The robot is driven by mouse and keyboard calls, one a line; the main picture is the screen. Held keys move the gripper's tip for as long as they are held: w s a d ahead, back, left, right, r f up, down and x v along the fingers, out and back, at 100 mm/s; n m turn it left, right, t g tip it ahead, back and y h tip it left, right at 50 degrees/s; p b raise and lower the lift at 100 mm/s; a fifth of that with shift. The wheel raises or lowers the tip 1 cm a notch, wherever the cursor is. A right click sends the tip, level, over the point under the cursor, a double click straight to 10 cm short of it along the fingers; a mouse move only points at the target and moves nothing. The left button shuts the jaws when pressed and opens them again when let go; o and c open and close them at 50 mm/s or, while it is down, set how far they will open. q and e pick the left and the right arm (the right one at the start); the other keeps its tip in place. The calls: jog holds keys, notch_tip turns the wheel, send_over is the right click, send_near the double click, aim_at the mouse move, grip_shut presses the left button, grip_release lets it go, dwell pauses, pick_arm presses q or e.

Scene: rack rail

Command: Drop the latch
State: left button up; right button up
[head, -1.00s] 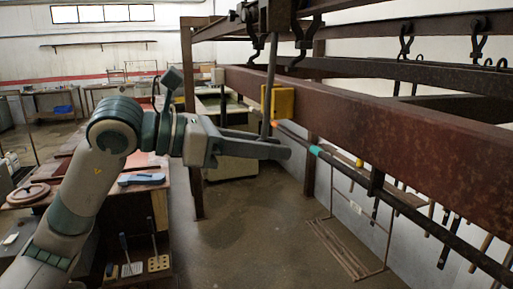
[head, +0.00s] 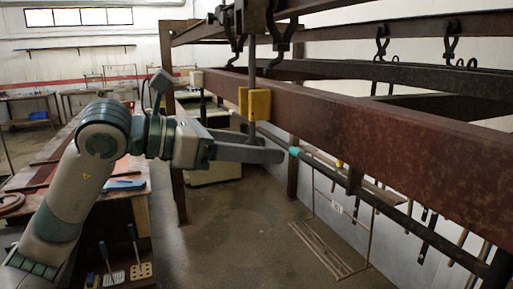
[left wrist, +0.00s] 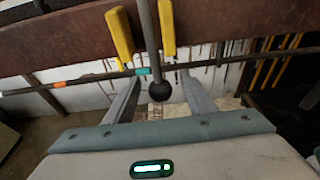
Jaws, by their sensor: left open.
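The latch looks like a grey lever rod (head: 251,62) hanging by the brown beam. It ends in a dark ball knob (left wrist: 160,91) in the left wrist view. A yellow bracket (head: 259,104) is on the beam; two yellow cheeks (left wrist: 119,34) flank the rod in the left wrist view. My left gripper (head: 275,153) is below the bracket. Its fingers are open (left wrist: 158,97), one on each side of the knob, with gaps showing. The rod is upright in the head view. Its lower end is partly hidden by the fingers there. My right gripper is not in view.
The long rusty brown beam (head: 370,140) runs toward the right foreground. A dark bar with a teal band (head: 294,151) runs below it. Hooks (head: 382,43) hang above. A bench (head: 125,200) with tools stands left. Floor below the gripper is clear.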

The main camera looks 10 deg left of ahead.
pick_arm(q)
jog(key=s+a+b, duration=0.3)
jog(key=a, duration=0.3)
jog(key=shift+s+a+f, duration=0.2)
jog(key=shift+s+a, duration=0.15)
jog(key=shift+s, duration=0.05)
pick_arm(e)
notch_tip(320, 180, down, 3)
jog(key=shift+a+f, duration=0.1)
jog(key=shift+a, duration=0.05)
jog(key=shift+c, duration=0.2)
